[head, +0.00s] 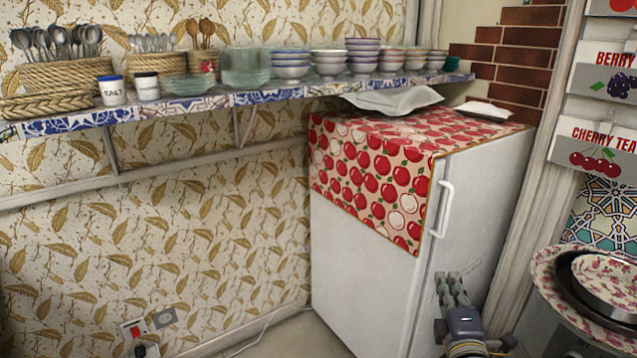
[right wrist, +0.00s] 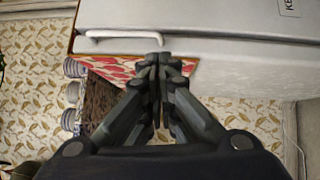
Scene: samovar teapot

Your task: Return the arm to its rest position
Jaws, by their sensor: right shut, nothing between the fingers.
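My right gripper (head: 452,290) is at the lower right of the head view, in front of the white fridge (head: 365,265). In the right wrist view my right gripper (right wrist: 160,62) has its fingers together, with nothing between them. The fridge also shows in the right wrist view (right wrist: 230,55), beyond the fingertips, with its white handle (right wrist: 125,37) at the upper left. I cannot tell whether the fingertips touch the fridge. My left gripper is in neither view.
A tiled shelf (head: 220,100) holds several bowls, baskets of spoons and salt and pepper pots. Floral dishes (head: 610,275) stand at the right edge. The floor left of the fridge looks clear.

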